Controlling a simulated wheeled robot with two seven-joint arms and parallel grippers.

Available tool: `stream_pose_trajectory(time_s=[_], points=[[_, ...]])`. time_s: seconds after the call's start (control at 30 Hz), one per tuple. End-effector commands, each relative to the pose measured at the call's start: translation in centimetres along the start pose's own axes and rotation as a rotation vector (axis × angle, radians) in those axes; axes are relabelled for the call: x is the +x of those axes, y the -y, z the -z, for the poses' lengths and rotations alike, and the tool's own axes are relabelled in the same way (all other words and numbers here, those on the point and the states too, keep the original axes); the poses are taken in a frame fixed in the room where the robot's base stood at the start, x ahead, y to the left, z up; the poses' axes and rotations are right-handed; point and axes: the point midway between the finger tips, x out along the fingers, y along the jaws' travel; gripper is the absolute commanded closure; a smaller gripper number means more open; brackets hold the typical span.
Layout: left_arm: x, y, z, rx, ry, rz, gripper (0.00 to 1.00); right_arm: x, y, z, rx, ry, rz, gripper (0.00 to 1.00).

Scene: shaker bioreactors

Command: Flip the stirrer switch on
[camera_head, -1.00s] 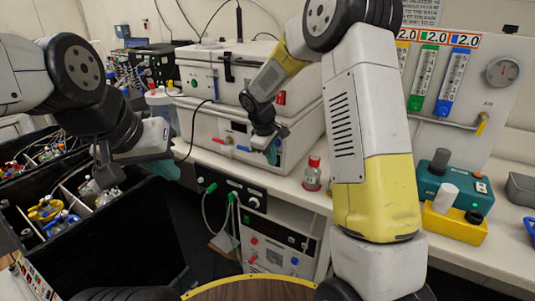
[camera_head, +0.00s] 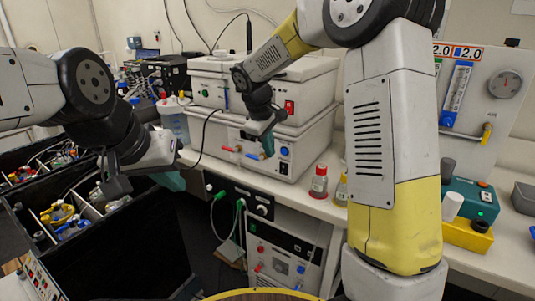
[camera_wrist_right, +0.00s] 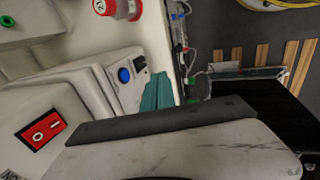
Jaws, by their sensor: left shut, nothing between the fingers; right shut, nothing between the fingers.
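A red rocker switch (camera_head: 290,106) marked O and I sits on the front of the upper white box (camera_head: 222,90). It also shows large at the left of the right wrist view (camera_wrist_right: 42,132). I cannot read a stirrer label. My right gripper (camera_head: 268,145) is shut and empty, below and left of this switch, in front of the lower white box (camera_head: 315,140). Its teal fingers (camera_wrist_right: 157,92) show in the wrist view, apart from the switch. My left gripper (camera_head: 172,180) is shut and empty beside the black crate (camera_head: 130,245).
The lower box carries a blue button (camera_head: 284,151) and red and blue fittings. A red-capped bottle (camera_head: 319,182) and a yellowish bottle (camera_head: 341,188) stand on the bench. A teal device (camera_head: 470,197) is at the right. My right arm hides part of the bench.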

Motion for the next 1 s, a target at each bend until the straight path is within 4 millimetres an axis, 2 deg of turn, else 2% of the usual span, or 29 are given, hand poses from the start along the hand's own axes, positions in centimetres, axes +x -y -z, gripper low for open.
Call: stream_pose_trajectory(time_s=[0.33,0.5,0.77,0.87,1.0], points=[[0.0,0.0,0.0,0.000,0.000,0.000,1.00,-0.1,0.0,0.0,0.000,0.000,0.000,1.00],[0.0,0.0,0.0,0.000,0.000,0.000,1.00,1.2,1.1,0.0,-0.001,0.001,0.001,1.00],[0.0,0.0,0.0,0.000,0.000,0.000,1.00,1.3,0.9,0.0,0.001,0.001,0.001,1.00],[0.0,0.0,0.0,0.000,0.000,0.000,1.00,2.0,1.0,0.0,0.001,0.003,0.001,1.00],[0.0,0.0,0.0,0.000,0.000,0.000,1.00,4.2,1.0,-0.1,0.001,0.005,0.003,1.00]])
